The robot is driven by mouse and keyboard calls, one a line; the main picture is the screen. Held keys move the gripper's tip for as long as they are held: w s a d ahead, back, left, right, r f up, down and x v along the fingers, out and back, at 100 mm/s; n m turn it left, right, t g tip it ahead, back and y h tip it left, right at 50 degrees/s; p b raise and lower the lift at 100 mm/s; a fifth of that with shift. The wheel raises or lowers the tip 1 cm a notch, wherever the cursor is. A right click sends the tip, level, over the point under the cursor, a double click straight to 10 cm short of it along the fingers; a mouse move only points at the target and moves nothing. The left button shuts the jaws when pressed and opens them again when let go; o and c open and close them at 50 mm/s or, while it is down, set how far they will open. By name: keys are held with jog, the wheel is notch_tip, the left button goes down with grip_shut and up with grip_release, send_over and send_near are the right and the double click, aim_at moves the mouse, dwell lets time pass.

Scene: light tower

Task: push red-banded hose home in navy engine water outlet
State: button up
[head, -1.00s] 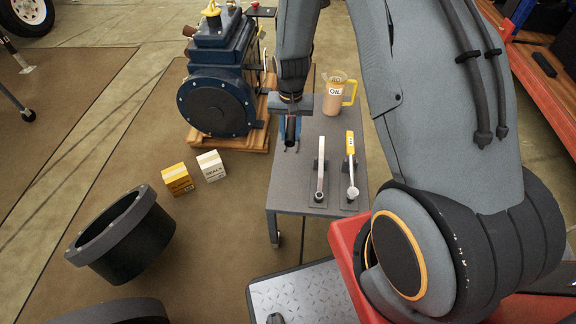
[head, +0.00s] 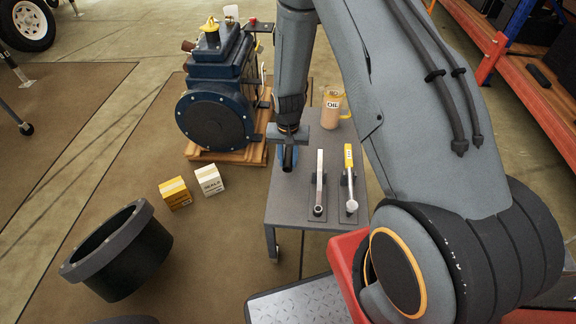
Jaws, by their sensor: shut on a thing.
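The navy engine (head: 222,112) stands on a wooden pallet at the upper left, its round dark end cover facing me. A small brownish stub (head: 188,46) sticks out at its upper left; I cannot tell if it is the water outlet. My gripper (head: 288,157) is over the far left part of the grey cart, to the right of the engine and apart from it. It is shut on a short black hose (head: 289,161), whose dark end shows below the gripper. No red band is visible on it. The fingers are mostly hidden by the wrist.
The grey cart (head: 290,211) bears an oil jug (head: 332,110) and two long-handled tools (head: 319,183) (head: 349,180). Yellow (head: 175,194) and white (head: 209,181) boxes lie on the floor. A big black flanged ring (head: 120,255) is at lower left. A red shelf edge is at right.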

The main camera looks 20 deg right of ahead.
jog(key=shift+f, duration=1.5)
jog(key=shift+f, duration=0.15)
jog(key=o, duration=1.1)
jog(key=shift+c, duration=0.2)
jog(key=shift+f, duration=0.1)
